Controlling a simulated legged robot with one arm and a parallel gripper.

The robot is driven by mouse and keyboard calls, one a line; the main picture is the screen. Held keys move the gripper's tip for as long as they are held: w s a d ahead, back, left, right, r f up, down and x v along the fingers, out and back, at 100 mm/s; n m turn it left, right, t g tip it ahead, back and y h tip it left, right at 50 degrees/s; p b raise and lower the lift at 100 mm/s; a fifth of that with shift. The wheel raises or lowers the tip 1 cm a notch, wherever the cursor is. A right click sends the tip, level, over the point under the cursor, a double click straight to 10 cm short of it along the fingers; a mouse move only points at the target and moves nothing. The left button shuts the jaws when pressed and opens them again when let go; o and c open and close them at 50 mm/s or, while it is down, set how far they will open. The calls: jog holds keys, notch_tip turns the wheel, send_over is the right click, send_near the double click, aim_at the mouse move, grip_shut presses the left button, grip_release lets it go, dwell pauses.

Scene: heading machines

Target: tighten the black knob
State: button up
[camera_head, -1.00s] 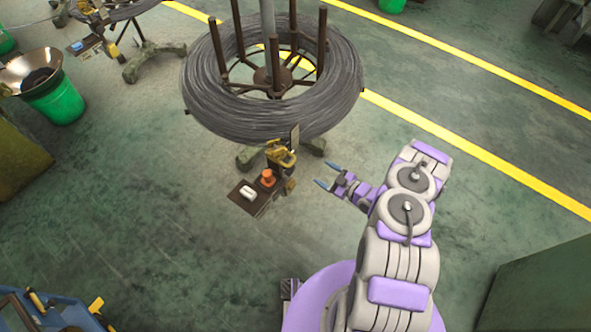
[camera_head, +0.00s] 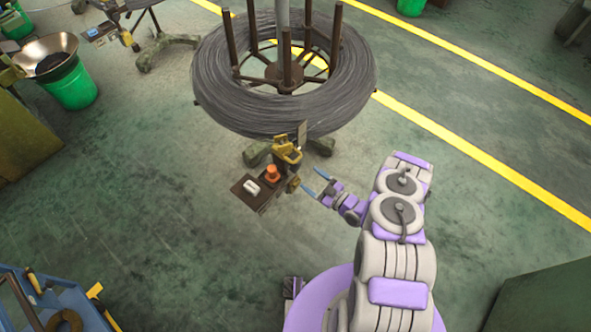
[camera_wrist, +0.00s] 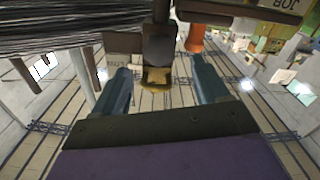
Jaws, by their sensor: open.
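In the head view, a small yellow device (camera_head: 287,152) stands beside the wire coil's stand. A small dark and brass-coloured part (camera_head: 293,184) sticks out on its right side, towards my gripper (camera_head: 315,182). In the wrist view, a dark part (camera_wrist: 159,46) with a yellow end (camera_wrist: 156,77) lies between the lines of my two fingers. It may be the black knob, but I cannot tell for sure. My gripper (camera_wrist: 160,66) is open, its blue-grey fingers apart with nothing held. In the head view a small gap shows between the fingertips and the device.
An orange piece (camera_head: 272,173) and a white item (camera_head: 251,187) sit on a brown tray (camera_head: 240,193) left of the device. A large wire coil (camera_head: 215,105) overhangs just behind. Open green floor lies in front. A blue cart (camera_head: 30,285) stands at front left.

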aim_at(298, 169)
jog(key=b+x, duration=0.2)
jog(key=x, duration=0.6)
jog(key=shift+w+a+b, duration=0.15)
jog(key=shift+a+b, duration=0.15)
jog(key=shift+b, duration=0.05)
jog(key=shift+d, duration=0.4)
jog(key=shift+c, duration=0.3)
jog(key=shift+a, duration=0.2)
jog(key=c, duration=1)
